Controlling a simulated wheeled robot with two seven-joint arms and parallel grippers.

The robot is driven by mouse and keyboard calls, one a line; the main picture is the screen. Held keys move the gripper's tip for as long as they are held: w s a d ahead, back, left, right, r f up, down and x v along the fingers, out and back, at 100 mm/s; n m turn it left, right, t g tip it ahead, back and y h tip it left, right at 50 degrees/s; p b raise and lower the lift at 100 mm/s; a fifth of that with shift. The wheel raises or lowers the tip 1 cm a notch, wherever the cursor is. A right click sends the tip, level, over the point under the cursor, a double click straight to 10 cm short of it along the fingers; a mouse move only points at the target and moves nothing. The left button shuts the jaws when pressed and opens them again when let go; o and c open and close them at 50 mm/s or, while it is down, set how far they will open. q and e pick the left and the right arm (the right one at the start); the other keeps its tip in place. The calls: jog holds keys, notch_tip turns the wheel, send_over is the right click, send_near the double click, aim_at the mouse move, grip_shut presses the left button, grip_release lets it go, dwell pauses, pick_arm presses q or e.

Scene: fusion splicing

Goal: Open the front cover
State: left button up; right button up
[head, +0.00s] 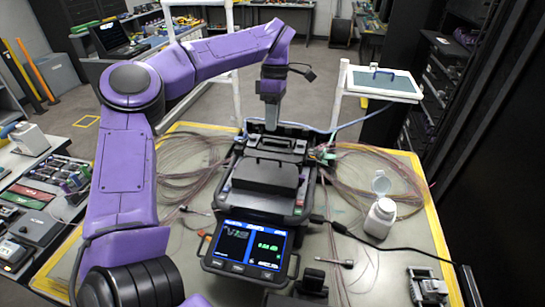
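The fusion splicer (262,200) stands on the middle of the work table, its lit screen (250,246) facing me. A black block-shaped cover (265,176) lies over the middle of its top and looks shut. Behind it is a raised black rear part (277,141) with a light strip. My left gripper (271,124) points down at the rear of the splicer, behind the black cover. Its fingertips are close to the rear part; whether they touch is unclear. The fingers look close together from this angle, and any gap is hidden. My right gripper does not show.
Loose fiber coils (195,172) lie left of the splicer and more lie right. A white bottle (380,218) with its lid open stands at right. A black cable runs along the right front. A small metal device (427,287) sits at the front right of the table (408,250).

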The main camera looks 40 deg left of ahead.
pick_arm(q)
jog(key=p, duration=0.1)
send_over(271, 164)
notch_tip(271, 164, down, 10)
jog(key=shift+w+r, duration=0.1)
jog(key=shift+r, duration=0.05)
grip_shut()
dwell(1.3)
